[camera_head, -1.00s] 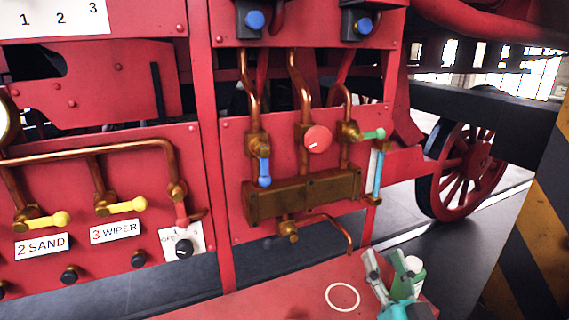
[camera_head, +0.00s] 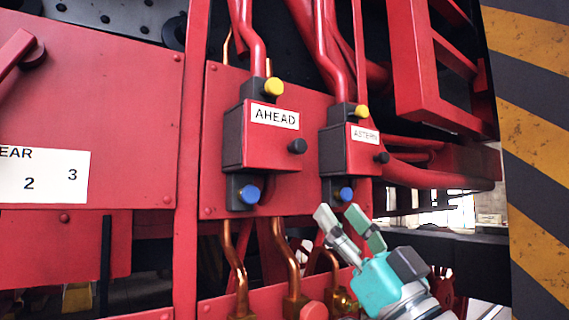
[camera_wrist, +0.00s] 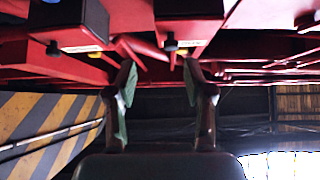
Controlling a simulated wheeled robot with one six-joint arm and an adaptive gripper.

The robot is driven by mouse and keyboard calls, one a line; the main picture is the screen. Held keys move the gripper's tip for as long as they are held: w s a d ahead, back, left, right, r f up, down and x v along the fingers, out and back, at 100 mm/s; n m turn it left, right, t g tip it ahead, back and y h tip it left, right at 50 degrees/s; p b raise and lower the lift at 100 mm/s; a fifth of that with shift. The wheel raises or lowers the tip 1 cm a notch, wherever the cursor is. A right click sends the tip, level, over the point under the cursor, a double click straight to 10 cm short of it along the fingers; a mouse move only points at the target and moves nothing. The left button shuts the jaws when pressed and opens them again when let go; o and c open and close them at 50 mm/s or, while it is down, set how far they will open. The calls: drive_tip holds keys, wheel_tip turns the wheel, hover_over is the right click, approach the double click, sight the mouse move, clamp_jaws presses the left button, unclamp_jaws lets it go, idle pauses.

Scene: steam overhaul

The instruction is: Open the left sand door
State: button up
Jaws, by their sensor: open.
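Two dark boxes with red front doors hang on a red panel. The left one (camera_head: 262,150) carries an AHEAD label and a black knob (camera_head: 297,146); its front looks closed. The right one (camera_head: 362,155) carries a partly blurred label that seems to read ASTERN, and its front also looks closed. My gripper (camera_head: 340,214) is open and empty, below the right box's blue knob (camera_head: 346,194) and to the lower right of the left box. In the wrist view, both fingers stand apart below two inverted boxes whose labels are unreadable.
Yellow knobs (camera_head: 274,87) sit above the boxes and a blue knob (camera_head: 249,194) below the left one. Copper pipes (camera_head: 234,262) run below. A striped post (camera_head: 535,150) stands at the right. Red pipes (camera_head: 435,175) lie behind the right box.

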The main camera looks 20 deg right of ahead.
sight(302, 150)
drive_tip(key=shift+n+y, duration=0.5)
drive_tip(key=x, duration=0.4)
drive_tip(key=s+r+x, duration=0.1)
drive_tip(key=x, duration=0.3)
drive_tip(key=s+x, duration=0.1)
drive_tip(key=x, duration=0.3)
drive_tip(key=shift+w+a+r, duration=0.2)
drive_tip(key=shift+a+r, duration=0.25)
drive_tip(key=shift+r, duration=0.25)
drive_tip(key=shift+c, duration=0.2)
clamp_jaws()
